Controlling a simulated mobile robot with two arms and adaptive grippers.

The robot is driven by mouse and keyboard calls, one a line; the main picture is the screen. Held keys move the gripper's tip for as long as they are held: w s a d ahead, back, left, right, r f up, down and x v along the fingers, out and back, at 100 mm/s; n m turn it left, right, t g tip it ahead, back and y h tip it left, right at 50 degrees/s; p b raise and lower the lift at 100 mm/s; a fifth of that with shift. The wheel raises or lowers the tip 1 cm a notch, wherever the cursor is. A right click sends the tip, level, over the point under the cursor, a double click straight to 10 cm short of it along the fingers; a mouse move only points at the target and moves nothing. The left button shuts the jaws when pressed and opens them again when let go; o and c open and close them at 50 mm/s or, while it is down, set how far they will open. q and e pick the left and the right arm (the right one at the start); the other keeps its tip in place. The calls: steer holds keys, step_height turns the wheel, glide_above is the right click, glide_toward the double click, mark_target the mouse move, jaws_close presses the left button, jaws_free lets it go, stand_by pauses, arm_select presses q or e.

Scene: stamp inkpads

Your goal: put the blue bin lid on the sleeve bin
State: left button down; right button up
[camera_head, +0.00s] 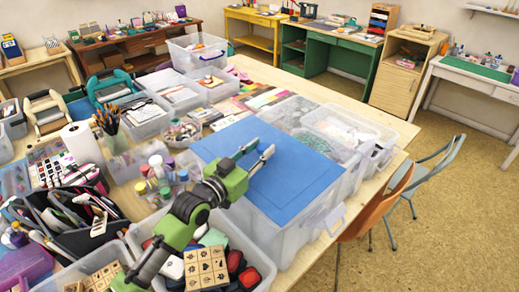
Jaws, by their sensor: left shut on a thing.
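The blue bin lid (295,182) is a flat, broad panel with a thin square outline. It lies over the top of a large clear bin (285,238), which I take to be the sleeve bin. I cannot tell whether the lid rests fully on its rim. My left gripper (258,155), on a green arm, is above the lid and shut on it. Its two grey fingers show, but the gripped part is hidden. My right gripper is not in view.
Open clear bins (345,130) stand behind the lid. A tray of wooden stamps (206,267) is in front, with small bottles (158,173) at the left. An orange chair (378,210) stands by the table's right edge.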

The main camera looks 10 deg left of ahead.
arm_select(q)
steer(key=shift+f, duration=0.5)
stand_by(0.7)
stand_by(0.3)
steer(key=c, duration=1.5)
jaws_free()
steer(key=shift+f, duration=0.1)
step_height(320, 180, up, 8)
steer(key=p, duration=0.7)
